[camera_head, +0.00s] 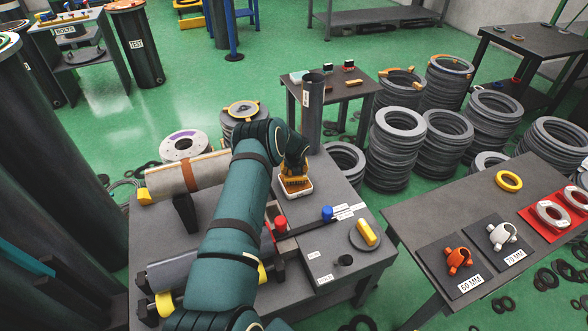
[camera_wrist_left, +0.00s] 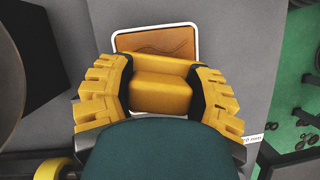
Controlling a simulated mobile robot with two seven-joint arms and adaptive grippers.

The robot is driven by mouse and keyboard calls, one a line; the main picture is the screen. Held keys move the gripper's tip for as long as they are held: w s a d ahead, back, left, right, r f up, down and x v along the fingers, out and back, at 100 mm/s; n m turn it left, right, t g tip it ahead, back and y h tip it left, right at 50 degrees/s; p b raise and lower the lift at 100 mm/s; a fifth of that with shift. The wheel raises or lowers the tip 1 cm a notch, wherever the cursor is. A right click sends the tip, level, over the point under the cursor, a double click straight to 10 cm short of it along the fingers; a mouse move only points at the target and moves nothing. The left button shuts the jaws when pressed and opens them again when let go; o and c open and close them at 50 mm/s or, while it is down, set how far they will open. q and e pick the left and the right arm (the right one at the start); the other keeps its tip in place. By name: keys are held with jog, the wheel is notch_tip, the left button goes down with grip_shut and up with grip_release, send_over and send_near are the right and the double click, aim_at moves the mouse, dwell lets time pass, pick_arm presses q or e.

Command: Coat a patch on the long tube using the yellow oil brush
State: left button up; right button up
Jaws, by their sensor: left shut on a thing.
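My left gripper (camera_head: 294,180) points down over a small white-rimmed tray (camera_head: 302,197) on the grey workbench. In the left wrist view, its yellow fingers (camera_wrist_left: 163,75) are shut on the yellow oil brush (camera_wrist_left: 160,96). The brush is at the tray (camera_wrist_left: 116,40), which holds brown liquid (camera_wrist_left: 155,40); whether its lower end touches the liquid is hidden. A long beige tube (camera_head: 215,166) with a brown band lies on a support to the left of my arm. A grey tube (camera_head: 180,270) lies nearer, partly hidden by my arm. My right gripper is not in view.
An upright dark pipe (camera_head: 312,110) stands just behind the tray. A red-topped part (camera_head: 280,223), a blue-topped part (camera_head: 327,212) and a grey disc (camera_head: 358,241) with a yellow block are on the bench. Stacked grey rings (camera_head: 390,150) stand behind.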

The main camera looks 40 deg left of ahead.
pick_arm(q)
jog(key=shift+f, duration=0.35)
jog(key=shift+f+b, duration=0.1)
jog(key=shift+b, duration=0.55)
dwell(1.9)
jog(key=shift+r+p, duration=1.55)
jog(key=shift+r, duration=2.05)
